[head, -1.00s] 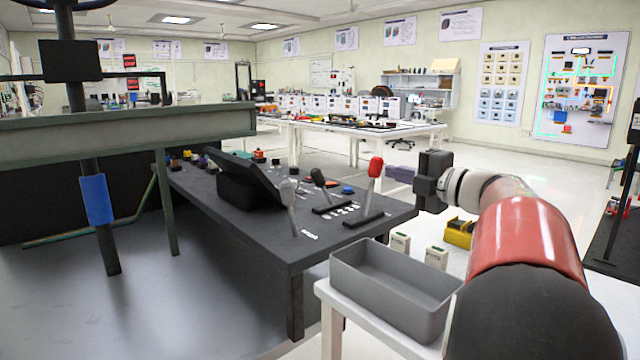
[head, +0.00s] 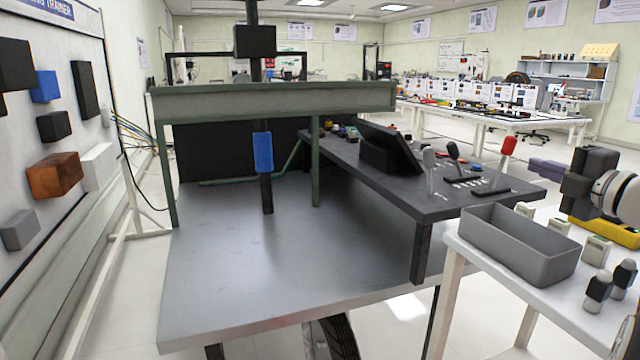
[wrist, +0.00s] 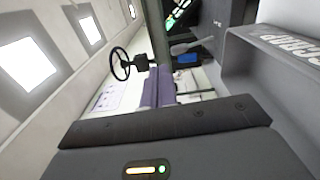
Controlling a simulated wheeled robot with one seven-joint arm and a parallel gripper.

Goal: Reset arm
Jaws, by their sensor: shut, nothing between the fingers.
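My gripper (head: 546,168) is at the right in the head view, its purple-grey fingers pointing left. It is shut with nothing between the fingers, and is raised near the control desk's right end. In the wrist view its fingers (wrist: 158,88) lie together near the middle. Part of my arm shows at the head view's right edge.
A dark control desk (head: 440,207) with levers and a tilted screen (head: 390,146) stands left of my gripper. A grey open bin (head: 515,247) sits on a white table (head: 590,325) below it. A component board (head: 60,190) is at left. Grey floor plate (head: 230,270) is largely bare.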

